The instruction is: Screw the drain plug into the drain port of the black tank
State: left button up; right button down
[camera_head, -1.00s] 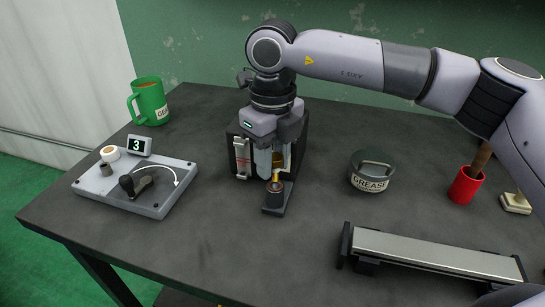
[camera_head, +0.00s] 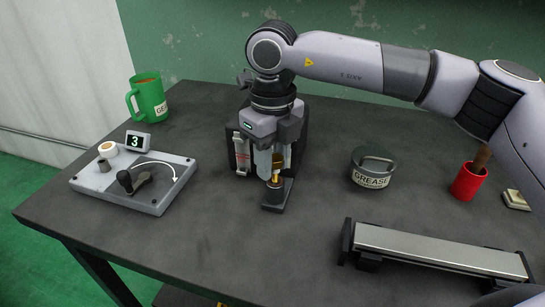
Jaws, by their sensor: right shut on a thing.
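The black tank (camera_head: 303,132) stands near the middle of the table, mostly hidden behind my right gripper. It has a sight gauge (camera_head: 242,152) on its left front and a dark drain port (camera_head: 274,195) low at its front. My right gripper (camera_head: 271,173) points down in front of the tank, just above the port. It is shut on the small brass drain plug (camera_head: 275,179), which looks upright at the port's top. I cannot tell how deep the plug sits in the port. My left gripper is out of view.
A grey crank panel (camera_head: 150,207) and a display reading 3 (camera_head: 138,142) are at left, near a green mug (camera_head: 150,98). A grease tin (camera_head: 371,168), red cup (camera_head: 467,183) and long metal bar (camera_head: 430,247) are at right. The front middle table is clear.

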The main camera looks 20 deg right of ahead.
jog(key=shift+f+b, duration=0.65)
jog(key=shift+f, duration=0.25)
jog(key=c, duration=0.7)
grip_release()
jog(key=shift+c, duration=0.2)
jog(key=shift+r, duration=3.55)
